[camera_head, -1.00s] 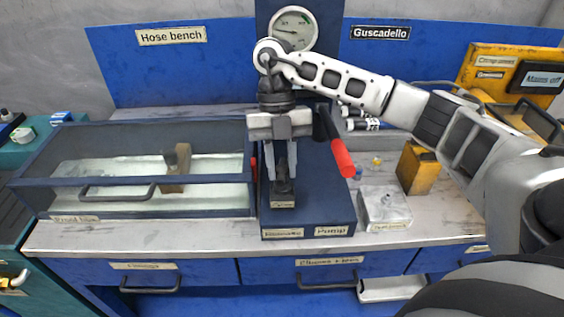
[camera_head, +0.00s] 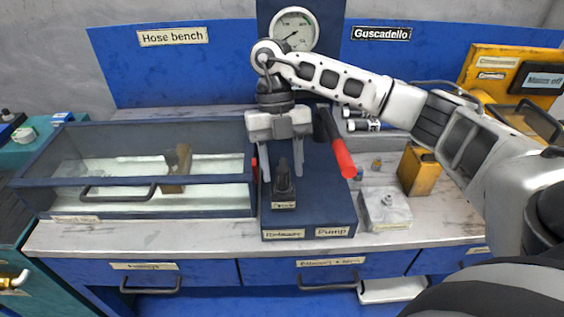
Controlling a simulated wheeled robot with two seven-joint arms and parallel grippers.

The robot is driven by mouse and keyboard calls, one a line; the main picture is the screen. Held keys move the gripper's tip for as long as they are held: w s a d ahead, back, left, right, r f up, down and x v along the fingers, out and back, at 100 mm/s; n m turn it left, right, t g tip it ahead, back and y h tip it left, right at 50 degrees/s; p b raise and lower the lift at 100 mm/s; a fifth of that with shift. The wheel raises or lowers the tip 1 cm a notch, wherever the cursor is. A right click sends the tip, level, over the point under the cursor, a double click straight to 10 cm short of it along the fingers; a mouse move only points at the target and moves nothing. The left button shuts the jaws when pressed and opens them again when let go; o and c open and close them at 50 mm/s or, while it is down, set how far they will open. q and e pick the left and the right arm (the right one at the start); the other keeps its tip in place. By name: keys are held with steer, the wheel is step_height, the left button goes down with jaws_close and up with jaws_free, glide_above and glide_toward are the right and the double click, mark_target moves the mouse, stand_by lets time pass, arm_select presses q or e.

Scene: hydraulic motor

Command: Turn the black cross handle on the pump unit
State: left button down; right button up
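The pump unit is a dark blue block (camera_head: 335,208) on the bench, with labels along its front edge. The black cross handle (camera_head: 283,182) stands upright on a small labelled base at the unit's front left. My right gripper (camera_head: 282,174) points down from above. Its two fingers are spread, one on each side of the handle, with visible gaps between them and the handle. The gripper body hides the part of the unit behind it. My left gripper is not in view.
A glass-sided tank (camera_head: 100,204) stands close on the left. A round gauge (camera_head: 295,31) is behind. A metal box (camera_head: 385,209) and yellow container (camera_head: 418,171) stand to the right.

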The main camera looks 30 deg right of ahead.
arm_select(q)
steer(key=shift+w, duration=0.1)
arm_select(e)
steer(key=shift+w+r, duration=0.1)
steer(key=shift+r, duration=0.1)
arm_select(q)
steer(key=p, duration=0.1)
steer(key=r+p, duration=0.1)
steer(key=p, duration=0.1)
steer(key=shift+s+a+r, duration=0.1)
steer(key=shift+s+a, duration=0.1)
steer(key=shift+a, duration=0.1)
arm_select(e)
steer(key=v, duration=1.5)
steer(key=shift+r, duration=0.25)
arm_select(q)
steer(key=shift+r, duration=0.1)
